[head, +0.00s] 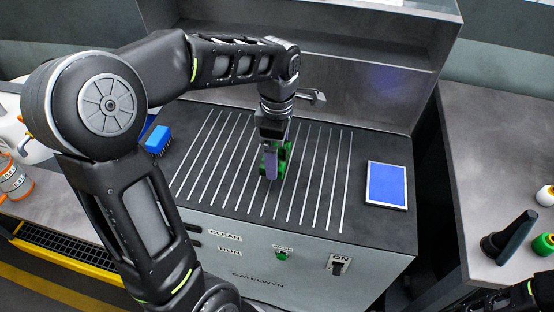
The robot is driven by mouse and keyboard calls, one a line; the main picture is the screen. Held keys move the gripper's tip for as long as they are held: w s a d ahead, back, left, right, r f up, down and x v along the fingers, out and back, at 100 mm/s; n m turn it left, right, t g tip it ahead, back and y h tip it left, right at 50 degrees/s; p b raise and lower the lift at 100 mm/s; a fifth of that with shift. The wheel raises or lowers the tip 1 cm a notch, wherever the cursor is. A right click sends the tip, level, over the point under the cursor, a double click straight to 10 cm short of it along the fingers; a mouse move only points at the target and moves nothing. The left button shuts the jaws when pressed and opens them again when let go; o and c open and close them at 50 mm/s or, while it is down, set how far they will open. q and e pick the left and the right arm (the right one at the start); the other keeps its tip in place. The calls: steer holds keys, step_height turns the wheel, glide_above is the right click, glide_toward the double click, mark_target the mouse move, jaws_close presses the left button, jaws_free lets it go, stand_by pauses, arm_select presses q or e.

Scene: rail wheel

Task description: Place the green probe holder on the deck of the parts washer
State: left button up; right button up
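The green probe holder (286,152) is at the fingers of my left gripper (272,160), over the middle of the slatted deck (225,165) of the parts washer (300,250). A purple-grey finger covers part of the holder, and green shows on both sides of it. The other finger is hidden, so I cannot tell whether the gripper is closed on the holder. I cannot tell whether the holder touches the deck. Only a dark part of my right arm shows at the lower right corner; its gripper is out of view.
A blue brush (157,139) stands at the deck's left edge. A blue-faced panel (387,184) lies on the right. A raised back wall (300,65) stands behind the deck. The right-hand bench (480,150) holds a dark cone-like object (510,238) and small bottles.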

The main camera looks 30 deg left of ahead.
arm_select(q)
steer(key=shift+f, duration=1.85)
steer(key=shift+f, duration=0.2)
steer(key=o, duration=1.5)
steer(key=shift+c, duration=0.2)
steer(key=shift+r, duration=0.15)
step_height(320, 180, up, 12)
steer(key=shift+r, duration=0.1)
